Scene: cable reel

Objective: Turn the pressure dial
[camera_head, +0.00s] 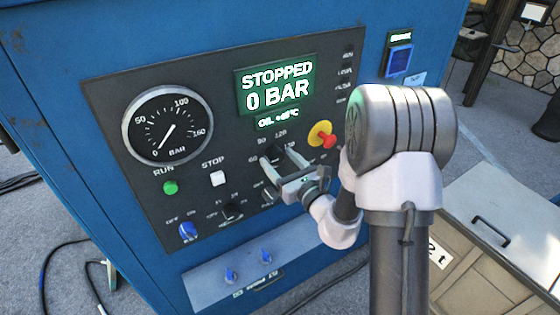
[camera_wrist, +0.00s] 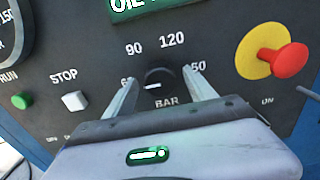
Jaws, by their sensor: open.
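The pressure dial (camera_wrist: 157,84) is a small black knob on the dark control panel, with 60, 90, 120 and 150 marked around it and BAR below. Its white pointer line points left, toward the 60 side. In the head view the dial (camera_head: 272,155) is partly covered by my gripper. My gripper (camera_wrist: 158,82) is open, with one finger on each side of the dial; I cannot tell whether either finger touches it. In the head view my gripper (camera_head: 281,163) is at the panel's lower middle. The display (camera_head: 277,84) reads STOPPED, 0 BAR.
A red stop button (camera_wrist: 288,60) on a yellow disc is right of the dial. A white STOP button (camera_wrist: 75,101) and green RUN button (camera_head: 170,187) are left. A round gauge (camera_head: 167,125) shows its needle near 0. Blue knobs (camera_head: 188,230) sit lower down.

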